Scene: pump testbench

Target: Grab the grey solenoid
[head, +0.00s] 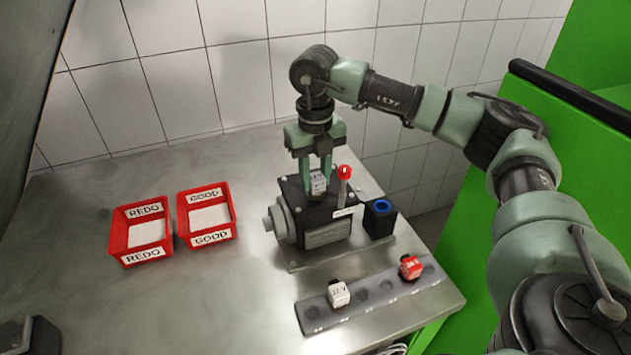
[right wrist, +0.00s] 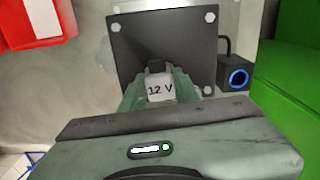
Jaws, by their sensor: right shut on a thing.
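The grey solenoid (head: 318,184), a small light-grey block, sits at the top of the dark pump block (head: 325,221) in the head view. In the right wrist view the solenoid (right wrist: 160,89) shows the label "12 V". My right gripper (head: 318,176) comes down from above and is shut on the solenoid, one finger on each side. The fingers also show in the right wrist view (right wrist: 160,98). Whether the solenoid is still seated in the pump cannot be told. My left gripper is not in view.
A red-knobbed lever (head: 344,174) stands close right of the gripper. A black box with a blue ring (head: 381,207) is right of the pump. A rack (head: 373,290) holds a white 12 V block (head: 338,294) and a red block (head: 411,267). Red REDO (head: 127,221) and GOOD (head: 183,215) bins stand left.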

